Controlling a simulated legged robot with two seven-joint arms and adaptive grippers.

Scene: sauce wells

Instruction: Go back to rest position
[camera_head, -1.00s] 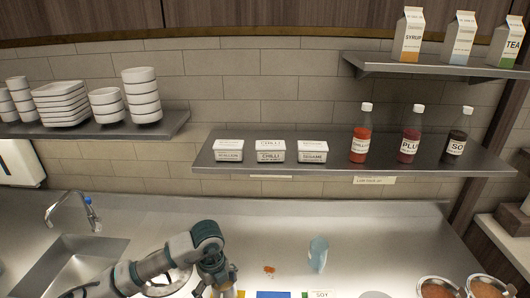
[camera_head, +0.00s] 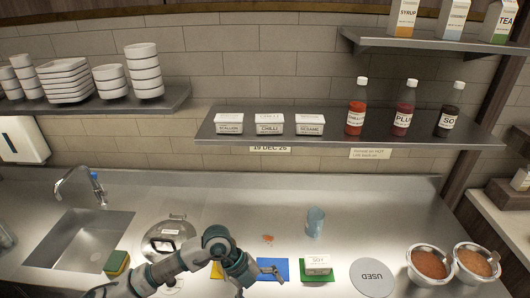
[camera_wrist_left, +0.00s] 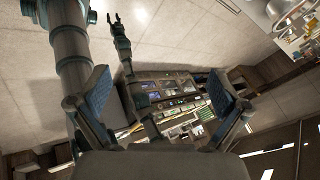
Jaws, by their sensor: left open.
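My left arm comes in from the bottom left of the head view and bends above the counter's front part. Its gripper end (camera_head: 262,274) is over the blue mat, small and partly unclear. In the left wrist view my left gripper (camera_wrist_left: 158,78) has its two fingers wide apart with nothing between them. That view looks down past the counter to a pale floor and my own body. A slim arm with a two-pronged end (camera_wrist_left: 114,22) shows there, probably my right one; its opening is unclear. No right gripper shows in the head view.
A blue cup (camera_head: 315,222) stands on the counter behind the SOY box (camera_head: 318,262) on a green mat. A lidded round metal pot (camera_head: 168,238) is near my left arm. Two bowls (camera_head: 428,264) (camera_head: 474,262) stand right of the USED disc (camera_head: 372,278). The sink (camera_head: 80,240) is left.

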